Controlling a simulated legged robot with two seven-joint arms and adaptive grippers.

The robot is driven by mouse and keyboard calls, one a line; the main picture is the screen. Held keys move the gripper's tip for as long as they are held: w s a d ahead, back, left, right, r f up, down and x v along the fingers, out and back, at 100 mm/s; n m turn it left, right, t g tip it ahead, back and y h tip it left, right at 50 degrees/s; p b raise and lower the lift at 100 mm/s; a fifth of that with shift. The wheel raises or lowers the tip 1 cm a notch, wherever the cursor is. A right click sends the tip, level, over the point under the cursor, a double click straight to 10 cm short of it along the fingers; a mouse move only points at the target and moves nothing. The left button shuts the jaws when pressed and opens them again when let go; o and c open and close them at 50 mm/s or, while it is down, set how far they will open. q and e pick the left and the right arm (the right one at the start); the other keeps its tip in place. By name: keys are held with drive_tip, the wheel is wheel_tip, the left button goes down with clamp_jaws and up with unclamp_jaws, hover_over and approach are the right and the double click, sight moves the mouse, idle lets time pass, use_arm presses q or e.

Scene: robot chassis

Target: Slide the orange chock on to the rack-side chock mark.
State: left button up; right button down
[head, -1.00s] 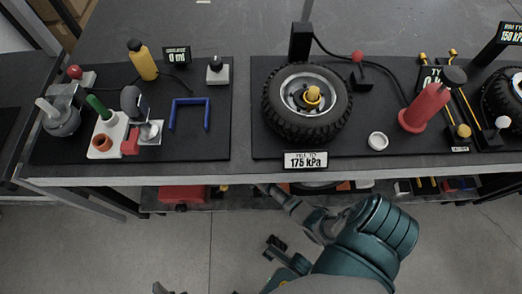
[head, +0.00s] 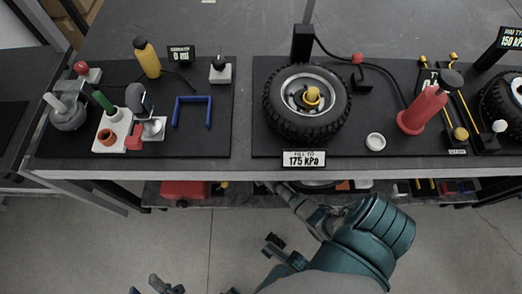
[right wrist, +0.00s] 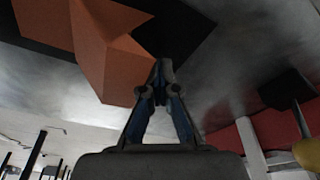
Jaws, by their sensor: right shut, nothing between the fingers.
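The orange chock (right wrist: 115,45) fills the upper left of the right wrist view, an angular block cut off by the frame edge. My right gripper (right wrist: 160,88) is shut and empty, its blue-grey fingers together. The tips overlap the chock's right edge in the picture; whether they touch it I cannot tell. A dark patch (right wrist: 180,32) lies beside the chock; I cannot tell if it is the chock mark or a shadow. In the head view my right arm reaches under the bench front, hiding its gripper. My left gripper (head: 160,285) shows only partly at the bottom edge; its opening is unclear.
The bench (head: 240,95) carries a tyre (head: 272,118), a red cylinder (head: 418,112) and a tool mat (head: 215,140). Its lower shelf holds a red box (head: 185,189) and several small items. In the right wrist view a yellow-ended dark part (right wrist: 305,152) stands at right. Floor in front looks clear.

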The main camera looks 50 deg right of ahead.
drive_tip(key=shift+s+d, duration=0.4)
drive_tip(key=shift+s, duration=0.15)
drive_tip(key=shift+s+d+p, duration=0.9)
drive_tip(key=shift+s+d, duration=0.35)
drive_tip(key=shift+s, duration=0.15)
drive_tip(key=shift+w+a, duration=0.1)
drive_tip(key=shift+w+a, duration=0.6)
drive_tip(key=shift+w, duration=0.1)
